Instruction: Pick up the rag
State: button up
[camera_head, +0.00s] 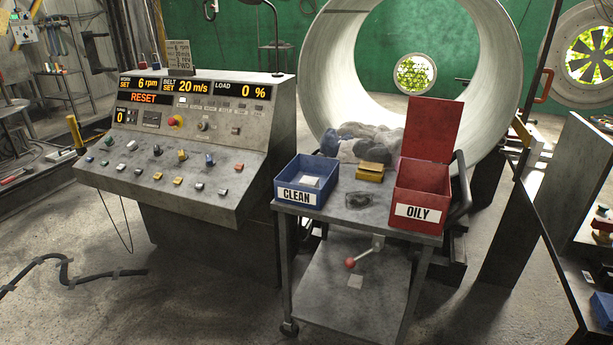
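A small white folded piece, which looks like a rag (311,181), lies inside the blue bin labelled CLEAN (297,196). The bin stands at the left end of the cart top (337,213). A dark, flat, crumpled piece (358,200) lies on the cart top between the bins; I cannot tell whether it is a rag. A grey, lumpy heap (366,141) that looks like cloth sits at the back of the cart. The red bin labelled OILY (417,213) stands at the right with its lid (432,129) raised. My gripper is not in view.
A yellow block (370,172) sits behind the dark piece. A control console (190,155) stands left of the cart, and a large steel drum (340,75) is behind it. A red-knobbed lever (350,262) is below the cart top. A black cable (65,275) crosses the floor at left.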

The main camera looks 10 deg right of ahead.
aim_at(309, 181)
jog(key=u, duration=0.1)
jog(key=i, duration=0.75)
jog(key=z, duration=0.85)
jog(key=k, duration=0.1)
jog(key=u, duration=2.75)
jog(key=k, duration=0.55)
jog(key=z, duration=0.25)
